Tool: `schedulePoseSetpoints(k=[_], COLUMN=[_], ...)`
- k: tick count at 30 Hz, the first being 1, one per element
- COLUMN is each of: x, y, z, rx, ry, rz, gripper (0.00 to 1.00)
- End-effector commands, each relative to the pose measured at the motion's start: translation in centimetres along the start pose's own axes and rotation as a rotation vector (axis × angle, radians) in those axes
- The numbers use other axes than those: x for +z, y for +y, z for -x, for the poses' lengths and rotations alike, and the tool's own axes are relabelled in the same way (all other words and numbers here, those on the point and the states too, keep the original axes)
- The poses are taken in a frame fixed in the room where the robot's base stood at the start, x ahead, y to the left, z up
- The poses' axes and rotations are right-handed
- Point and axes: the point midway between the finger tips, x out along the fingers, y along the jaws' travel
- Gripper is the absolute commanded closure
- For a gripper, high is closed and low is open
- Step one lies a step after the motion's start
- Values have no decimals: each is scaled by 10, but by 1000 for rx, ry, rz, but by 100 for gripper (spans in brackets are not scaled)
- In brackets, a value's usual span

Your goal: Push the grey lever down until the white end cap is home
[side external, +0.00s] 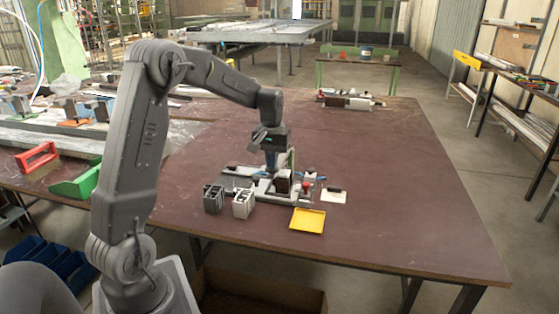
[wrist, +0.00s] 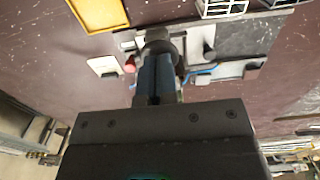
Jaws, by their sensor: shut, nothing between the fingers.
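My gripper (side external: 271,168) is shut and points down over the clamp fixture (side external: 240,185) on the brown table. In the wrist view its closed fingers (wrist: 157,60) reach a rounded grey part, possibly the end of the grey lever (wrist: 160,36). I cannot tell whether they touch it. In the side view a dark brown block (side external: 283,184) with a pale top edge sits in the fixture just right of the fingers. The white end cap cannot be made out clearly; the fingers and fixture partly hide that area.
A red knob (side external: 306,186) and a white card (side external: 334,196) are at the fixture's right. A yellow tray (side external: 307,220) lies in front. Dark (side external: 213,199) and pale (side external: 243,203) profile pieces stand front left. The table's right side is clear.

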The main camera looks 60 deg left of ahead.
Motion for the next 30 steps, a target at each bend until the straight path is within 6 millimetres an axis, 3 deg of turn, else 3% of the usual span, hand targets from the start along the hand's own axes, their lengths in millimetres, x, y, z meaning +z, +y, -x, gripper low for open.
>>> schedulePoseSetpoints(k=[30], x=[0], y=[0], z=[67], rx=[1], ry=[1], rz=[0], gripper=[100])
